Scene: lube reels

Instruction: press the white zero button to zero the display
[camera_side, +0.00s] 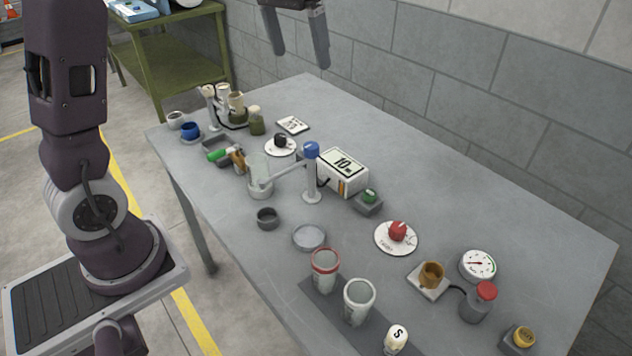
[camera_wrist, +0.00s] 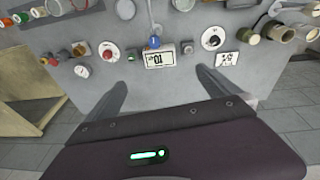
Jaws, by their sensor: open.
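The display (camera_side: 344,165) is a white box with a dark-framed screen reading 10, standing mid-table behind a blue-topped post (camera_side: 311,170). It also shows in the wrist view (camera_wrist: 160,59), between and beyond my fingers. I cannot make out the white zero button for certain; a small pale-topped piece (camera_wrist: 188,48) sits beside the display in the wrist view, too small to identify. My gripper (camera_side: 300,56) is open and empty, high above the table's far edge, well apart from the display. Its fingers also show in the wrist view (camera_wrist: 161,77).
A green button on a grey box (camera_side: 368,201) stands close to the display. A red knob on a white dial (camera_side: 397,235), a black knob dial (camera_side: 280,145) and a white card (camera_side: 292,125) are nearby. Several cups stand at the front. The table's far strip (camera_side: 440,175) is clear.

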